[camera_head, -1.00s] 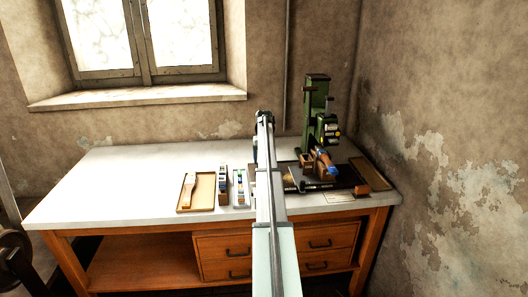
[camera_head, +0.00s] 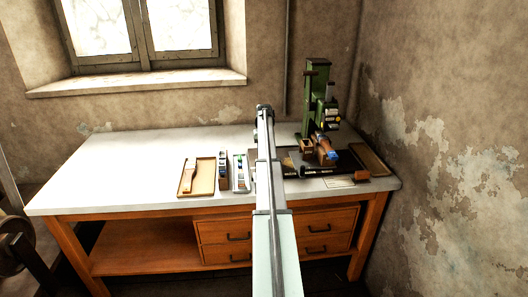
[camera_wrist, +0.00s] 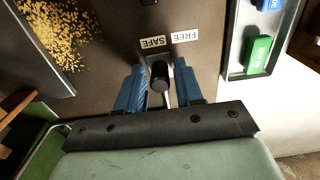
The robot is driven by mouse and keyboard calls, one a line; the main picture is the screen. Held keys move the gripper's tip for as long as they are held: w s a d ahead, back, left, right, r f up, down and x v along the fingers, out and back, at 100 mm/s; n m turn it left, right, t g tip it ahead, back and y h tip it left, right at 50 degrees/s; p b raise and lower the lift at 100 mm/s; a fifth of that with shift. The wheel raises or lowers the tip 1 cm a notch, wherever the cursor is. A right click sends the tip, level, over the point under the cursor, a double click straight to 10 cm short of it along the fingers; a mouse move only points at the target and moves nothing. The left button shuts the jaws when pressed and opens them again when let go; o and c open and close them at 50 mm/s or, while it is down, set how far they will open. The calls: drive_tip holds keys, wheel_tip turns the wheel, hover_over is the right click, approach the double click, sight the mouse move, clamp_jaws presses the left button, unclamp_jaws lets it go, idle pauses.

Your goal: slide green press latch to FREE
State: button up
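The green press (camera_head: 318,100) stands at the right rear of the bench in the head view. In the wrist view, a dark panel carries SAFE (camera_wrist: 153,42) and FREE (camera_wrist: 185,37) labels side by side. A black latch knob (camera_wrist: 159,77) stands just below the labels, nearer SAFE. My gripper (camera_wrist: 160,88) has its two blue fingers on either side of the knob, apart from each other. A gap shows at the right finger; contact at the left finger is unclear. In the head view my arm hides the gripper.
A tray with a green block (camera_wrist: 260,55) lies right of the labels in the wrist view; yellow grains (camera_wrist: 52,32) lie to the left. In the head view a tan tray (camera_head: 203,178) with a brush lies left of my arm. The bench's left side (camera_head: 110,165) is clear.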

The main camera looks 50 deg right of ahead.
drive_tip(key=c, duration=0.6)
drive_tip(key=shift+w+a, duration=0.15)
drive_tip(key=shift+w, duration=0.05)
drive_tip(key=shift+w+a, duration=0.9)
drive_tip(key=o, duration=1.5)
drive_tip(key=shift+r, duration=0.1)
